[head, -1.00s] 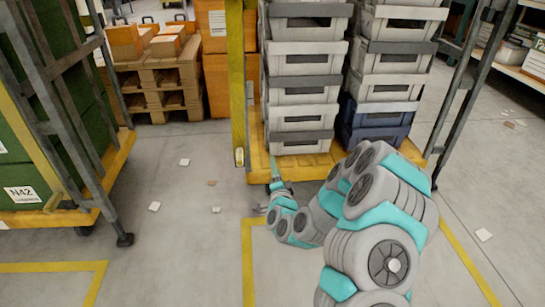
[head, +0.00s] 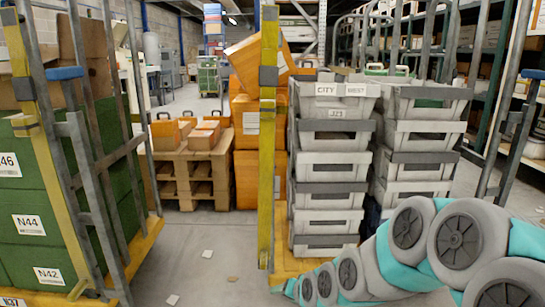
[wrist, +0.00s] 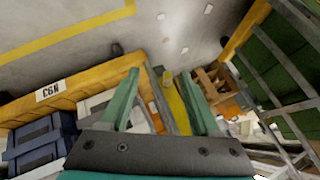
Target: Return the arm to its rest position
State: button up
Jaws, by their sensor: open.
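My arm (head: 405,250) reaches in from the lower right of the head view, low in front of the stacked grey crates (head: 330,165). Its far end is near the bottom edge, and the gripper cannot be made out there. Past the fingers are the floor, a yellow post (wrist: 178,105) and the yellow cart edge (wrist: 60,92).
The crates stand on a yellow-based cart with a yellow post (head: 267,140) at its left. A cart of green boxes (head: 35,225) stands at left. Wooden pallets (head: 195,170) with orange boxes are behind. Floor (head: 200,260) between the carts is open, with scattered paper scraps.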

jog(key=s+d+r+n+g+h+p, duration=0.1)
jog(key=s+d+r+g, duration=0.2)
jog(key=s, duration=0.9)
jog(key=s+d+r+n+g+h+p, duration=0.1)
jog(key=s+d+r+g+p, duration=0.1)
jog(key=s+r, duration=0.4)
jog(key=s+d+r+g+h+p, duration=0.2)
jog(key=s+d+r+g, duration=0.2)
jog(key=s, duration=1.3)
jog(key=shift+s+d+r+n, duration=0.4)
jog(key=shift+d+r, duration=0.1)
jog(key=shift+d, duration=0.7)
jog(key=shift+w, duration=0.1)
